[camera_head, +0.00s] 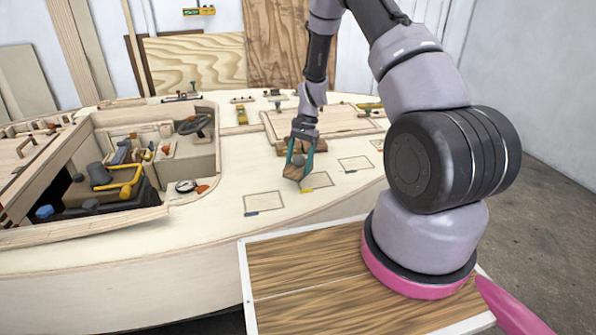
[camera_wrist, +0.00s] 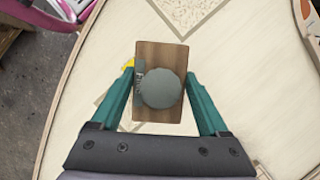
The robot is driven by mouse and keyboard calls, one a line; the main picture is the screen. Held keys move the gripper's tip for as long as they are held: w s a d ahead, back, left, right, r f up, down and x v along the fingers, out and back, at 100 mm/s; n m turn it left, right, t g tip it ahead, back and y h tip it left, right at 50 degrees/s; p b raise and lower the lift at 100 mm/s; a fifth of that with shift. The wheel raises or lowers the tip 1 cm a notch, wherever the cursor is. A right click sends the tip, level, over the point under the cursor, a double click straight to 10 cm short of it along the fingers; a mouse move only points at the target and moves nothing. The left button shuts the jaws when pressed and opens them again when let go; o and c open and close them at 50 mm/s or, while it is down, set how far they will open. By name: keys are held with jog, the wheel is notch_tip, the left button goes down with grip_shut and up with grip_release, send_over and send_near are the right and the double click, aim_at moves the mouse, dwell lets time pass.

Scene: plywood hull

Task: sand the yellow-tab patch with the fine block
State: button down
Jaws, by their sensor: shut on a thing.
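My gripper (camera_head: 299,158), with teal fingers, is shut on a brown wooden sanding block (camera_wrist: 160,50) with a round grey knob (camera_wrist: 161,89). A small label strip on the block is too blurred to read surely. The block also shows in the head view (camera_head: 293,172), low over the pale deck. The yellow-tab patch (camera_head: 318,181) is an outlined square just right of the block, its yellow tab (camera_head: 306,190) at the near edge. In the wrist view the yellow tab (camera_wrist: 129,64) peeks out beside the block's left side. I cannot tell whether the block touches the deck.
A blue-tab patch (camera_head: 264,203) lies nearer left, and another outlined patch (camera_head: 355,163) lies farther right. Behind my gripper is a raised hatch panel (camera_head: 340,122) with brown wood pieces beside it. An open cockpit (camera_head: 120,175) with tools and a yellow handle is at left.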

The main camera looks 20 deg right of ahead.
aim_at(297, 158)
jog(key=shift+r, duration=2)
